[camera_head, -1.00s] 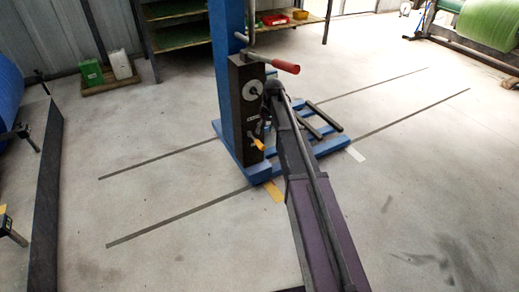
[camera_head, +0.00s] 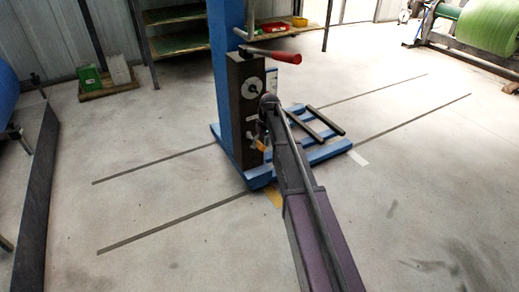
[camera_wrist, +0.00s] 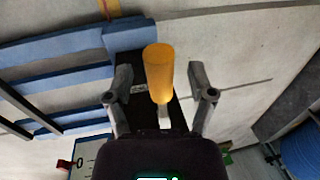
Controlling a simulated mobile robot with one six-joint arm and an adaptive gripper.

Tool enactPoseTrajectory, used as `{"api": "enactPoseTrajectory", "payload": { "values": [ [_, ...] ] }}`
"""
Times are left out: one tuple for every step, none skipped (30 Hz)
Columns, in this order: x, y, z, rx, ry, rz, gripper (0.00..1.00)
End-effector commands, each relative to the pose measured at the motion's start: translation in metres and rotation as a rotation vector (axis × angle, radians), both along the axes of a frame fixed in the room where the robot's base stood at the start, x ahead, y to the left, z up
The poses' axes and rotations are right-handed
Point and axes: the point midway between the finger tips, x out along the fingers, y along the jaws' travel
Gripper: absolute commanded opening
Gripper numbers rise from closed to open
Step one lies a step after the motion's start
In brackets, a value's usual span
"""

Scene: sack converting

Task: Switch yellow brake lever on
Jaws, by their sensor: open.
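The yellow brake lever (camera_head: 262,145) is on the lower front of the dark panel (camera_head: 240,85) of a blue post. In the wrist view the yellow lever grip (camera_wrist: 158,70) stands between the two fingers of my gripper (camera_wrist: 160,80), with a visible space on both sides. My gripper is open and holds nothing. In the head view my arm partly hides the lever and the gripper's fingers.
A red-handled crank (camera_head: 284,57) projects from the post above the panel. The blue base (camera_head: 320,153) with dark bars lies right of the post. A dark beam (camera_head: 35,180) stands at left. Open floor surrounds the stand.

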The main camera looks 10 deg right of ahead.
Motion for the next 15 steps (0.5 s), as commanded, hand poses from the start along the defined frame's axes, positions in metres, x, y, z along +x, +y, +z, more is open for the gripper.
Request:
{"api": "enactPoseTrajectory", "payload": {
  "values": [
    [-0.0002,0.0006,-0.0038,0.0,0.0,0.0,0.71],
    [-0.0002,0.0008,-0.0045,0.0,0.0,0.0,0.71],
    [-0.0003,0.001,-0.0052,0.0,0.0,0.0,0.71],
    [-0.0003,0.0011,-0.0055,0.0,0.0,0.0,0.71],
    [-0.0003,0.0013,-0.0057,0.0,0.0,0.0,0.71],
    [-0.0003,0.0014,-0.0059,0.0,0.0,0.0,0.71],
    [-0.0003,0.0015,-0.006,0.0,0.0,0.0,0.71],
    [-0.0004,0.0016,-0.006,0.0,0.0,0.0,0.71],
    [-0.0004,0.0016,-0.0059,0.0,0.0,0.0,0.71],
    [-0.0004,0.0016,-0.0058,0.0,0.0,0.001,0.71],
    [-0.0003,0.0017,-0.0058,0.0,0.0,0.001,0.71],
    [-0.0003,0.0017,-0.0057,0.0,0.0,0.001,0.71],
    [-0.0003,0.0017,-0.0057,0.0,0.0,0.001,0.71],
    [-0.0003,0.0018,-0.0057,0.0,0.0,0.001,0.71],
    [-0.0003,0.0018,-0.0057,0.0,0.0,0.001,0.71]
  ]
}}
